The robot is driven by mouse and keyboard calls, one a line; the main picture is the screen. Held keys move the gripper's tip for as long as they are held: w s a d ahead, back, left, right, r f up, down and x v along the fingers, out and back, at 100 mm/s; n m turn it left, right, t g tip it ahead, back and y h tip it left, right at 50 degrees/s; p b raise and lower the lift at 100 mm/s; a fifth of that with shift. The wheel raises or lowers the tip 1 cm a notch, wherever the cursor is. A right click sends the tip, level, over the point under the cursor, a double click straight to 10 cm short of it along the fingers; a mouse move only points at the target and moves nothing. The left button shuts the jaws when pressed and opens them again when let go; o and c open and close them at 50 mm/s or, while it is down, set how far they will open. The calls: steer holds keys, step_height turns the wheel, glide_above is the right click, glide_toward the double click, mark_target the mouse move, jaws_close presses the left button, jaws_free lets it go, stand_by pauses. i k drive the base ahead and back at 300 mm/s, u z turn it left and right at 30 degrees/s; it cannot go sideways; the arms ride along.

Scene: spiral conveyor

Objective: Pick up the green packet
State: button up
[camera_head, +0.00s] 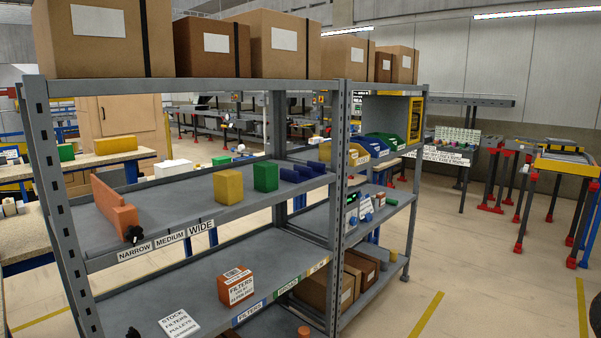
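Another small green block (66,152) lies on a bench at the far left, beyond the rack. I cannot tell for certain which green item is the packet. My gripper is not in view.
The rack's posts (63,210) and top board with cardboard boxes (285,48) frame the shelf openings. An orange-brown angled piece (116,208) stands at the shelf's left. An orange filters box (236,285) sits lower. Open floor (470,260) lies at right.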

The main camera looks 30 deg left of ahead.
mark_target(265, 173)
steer(key=u, duration=0.5)
steer(key=i, duration=1.15)
steer(key=u, duration=0.85)
